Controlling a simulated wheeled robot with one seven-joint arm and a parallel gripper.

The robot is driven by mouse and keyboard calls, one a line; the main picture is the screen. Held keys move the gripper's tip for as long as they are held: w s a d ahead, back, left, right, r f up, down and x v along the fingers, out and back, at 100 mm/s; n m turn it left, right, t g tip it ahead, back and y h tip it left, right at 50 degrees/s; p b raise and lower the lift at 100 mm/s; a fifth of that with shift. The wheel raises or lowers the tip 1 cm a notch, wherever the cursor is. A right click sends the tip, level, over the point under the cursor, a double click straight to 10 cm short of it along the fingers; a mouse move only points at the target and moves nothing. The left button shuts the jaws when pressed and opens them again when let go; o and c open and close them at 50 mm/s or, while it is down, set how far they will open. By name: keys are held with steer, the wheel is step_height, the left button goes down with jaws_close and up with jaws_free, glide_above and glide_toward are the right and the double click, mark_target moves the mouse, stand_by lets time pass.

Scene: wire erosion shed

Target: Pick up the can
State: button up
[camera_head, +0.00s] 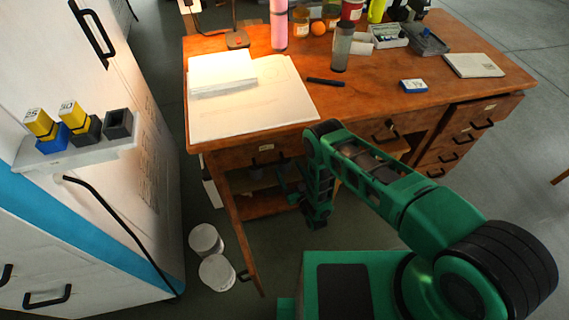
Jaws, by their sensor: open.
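My gripper (286,186) is at the front of the wooden desk, by the open compartment under its left part. Its jaws look parted, with nothing visible between them; they are small and dark in this view. A small greyish round object (257,172) stands on the shelf inside that compartment, left of my gripper and apart from it; it may be the can, but shadow hides its detail. A red can-like container (351,10) stands at the back of the desktop, far from my gripper.
The desk (375,92) holds papers (245,105), a grey bottle (342,48), a pink cylinder (279,25) and several jars. An open door (240,225) juts out below. Two white tubs (216,272) stand on the floor beside a white cabinet (60,190).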

mark_target(287, 166)
steer(key=shift+x, duration=2.65)
steer(key=shift+r, duration=0.15)
steer(key=c, duration=1.3)
